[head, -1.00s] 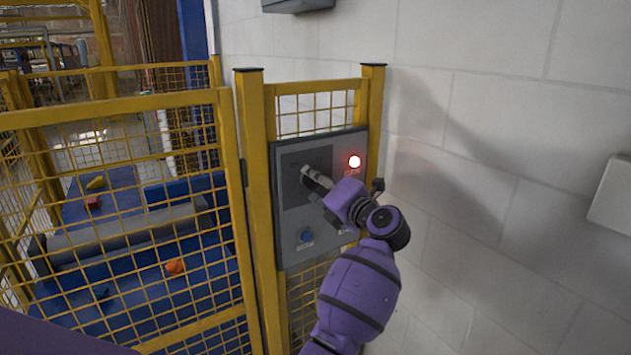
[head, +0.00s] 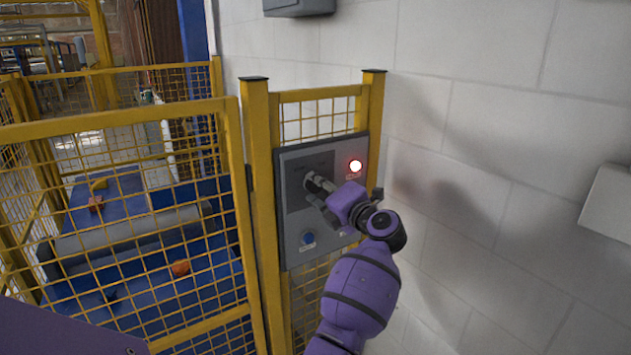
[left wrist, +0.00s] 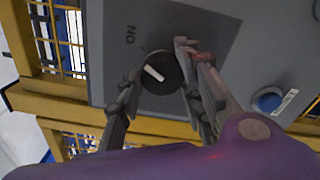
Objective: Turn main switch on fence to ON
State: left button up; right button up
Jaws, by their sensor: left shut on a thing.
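The main switch is a round black knob with a white pointer line (left wrist: 153,73) on a dark plate of the grey control panel (head: 296,215). The word ON is printed beside the knob in the left wrist view. The pointer slants toward the lettered side; I cannot tell whether it lines up exactly with ON. My left gripper (left wrist: 158,92) is shut on the knob, with one finger on each side. In the head view my left gripper (head: 318,188) covers the knob. My right gripper is not in view.
A lit red lamp (head: 355,166) and a blue button (head: 308,238) are on the panel. The panel hangs on a yellow mesh fence (head: 258,170) with posts either side. A white block wall (head: 480,130) stands right. Blue equipment lies behind the fence.

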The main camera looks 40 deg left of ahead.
pick_arm(q)
jog(key=shift+w+r+m+p, duration=0.1)
jog(key=shift+r+m+p, duration=0.35)
jog(key=shift+m, duration=0.45)
jog(key=o, duration=0.9)
jog(key=shift+f, duration=0.1)
jog(key=shift+o, duration=0.8)
jog(key=v, duration=1.2)
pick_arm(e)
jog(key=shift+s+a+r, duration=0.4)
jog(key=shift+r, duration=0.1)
pick_arm(q)
jog(key=shift+f, duration=0.2)
